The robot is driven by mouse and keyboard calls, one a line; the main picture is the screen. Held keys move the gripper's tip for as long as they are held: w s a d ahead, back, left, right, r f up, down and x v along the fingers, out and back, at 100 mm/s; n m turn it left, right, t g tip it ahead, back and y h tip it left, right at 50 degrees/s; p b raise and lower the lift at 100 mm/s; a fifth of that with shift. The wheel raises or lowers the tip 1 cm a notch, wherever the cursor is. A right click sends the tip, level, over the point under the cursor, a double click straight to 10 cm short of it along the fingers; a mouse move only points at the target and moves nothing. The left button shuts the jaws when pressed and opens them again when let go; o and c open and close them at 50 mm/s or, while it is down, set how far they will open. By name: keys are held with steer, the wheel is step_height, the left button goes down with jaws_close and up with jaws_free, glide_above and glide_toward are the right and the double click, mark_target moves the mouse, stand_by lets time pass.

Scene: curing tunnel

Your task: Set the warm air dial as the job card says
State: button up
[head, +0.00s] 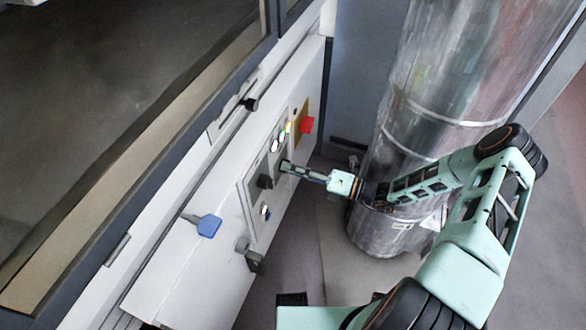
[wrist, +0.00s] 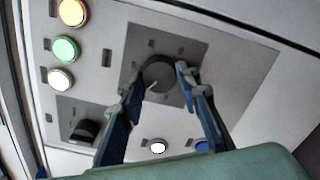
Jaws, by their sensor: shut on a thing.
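A round dark dial (wrist: 158,73) sits on a grey square plate (wrist: 190,52) with small marks around it in the wrist view. My gripper (wrist: 156,84) has one finger on each side of this dial and is shut on it. The dial's pointer and the lettering are too small to read. In the head view my gripper (head: 287,167) reaches the panel from the right and its tip hides the dial. A second black knob (wrist: 82,132) sits on a smaller plate to the lower left in the wrist view. No readable job card shows.
Orange (wrist: 72,12), green (wrist: 65,49) and white (wrist: 60,78) lamps line the panel. White (wrist: 157,146) and blue (wrist: 201,146) buttons sit close to my fingers. A red button (head: 306,125), a blue handle (head: 208,225) and a large metal duct (head: 430,100) stand nearby.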

steer(key=o, duration=1.2)
steer(key=shift+c, duration=0.2)
steer(key=v, duration=1.2)
